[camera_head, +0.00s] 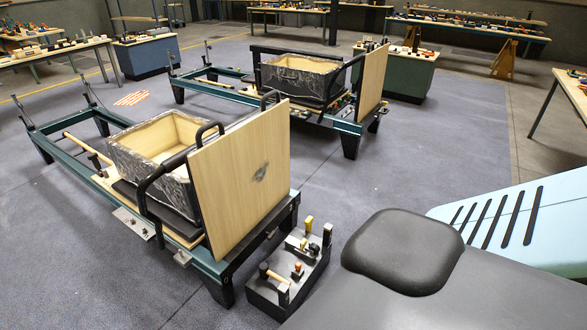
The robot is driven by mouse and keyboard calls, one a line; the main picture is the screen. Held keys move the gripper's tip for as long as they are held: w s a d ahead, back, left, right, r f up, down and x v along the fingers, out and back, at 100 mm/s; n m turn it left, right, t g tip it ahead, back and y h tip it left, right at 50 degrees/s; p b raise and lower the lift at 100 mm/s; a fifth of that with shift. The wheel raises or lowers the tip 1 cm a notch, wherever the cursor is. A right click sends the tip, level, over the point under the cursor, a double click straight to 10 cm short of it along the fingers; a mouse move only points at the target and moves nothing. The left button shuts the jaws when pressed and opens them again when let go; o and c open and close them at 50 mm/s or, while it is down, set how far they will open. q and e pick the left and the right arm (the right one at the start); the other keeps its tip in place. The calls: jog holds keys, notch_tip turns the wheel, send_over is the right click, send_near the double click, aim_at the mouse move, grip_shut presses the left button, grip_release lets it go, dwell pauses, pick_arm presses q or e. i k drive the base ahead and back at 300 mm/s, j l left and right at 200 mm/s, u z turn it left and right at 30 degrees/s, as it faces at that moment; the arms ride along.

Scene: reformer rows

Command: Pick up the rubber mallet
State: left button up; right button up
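A short tool with a dark head and a tan handle, which looks like the rubber mallet (275,275), lies on a black tool block (262,299). The block is on the floor at the near right end of the closer reformer. It is small in view, so I cannot tell whether the head is rubber. A tool with a yellow grip (308,224), a dark upright tool (327,235) and a small orange-topped piece (298,268) are on the same block. Neither of my grippers is in view.
The closer reformer (222,268) has a tilted wooden board (240,180) and an open box (133,165) on it. A second reformer (345,125) stands behind. Benches with small items line the back, including one at left (60,50). Grey floor (440,150) is clear at right.

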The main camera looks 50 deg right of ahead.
aim_at(265, 273)
jog(key=z, duration=1.25)
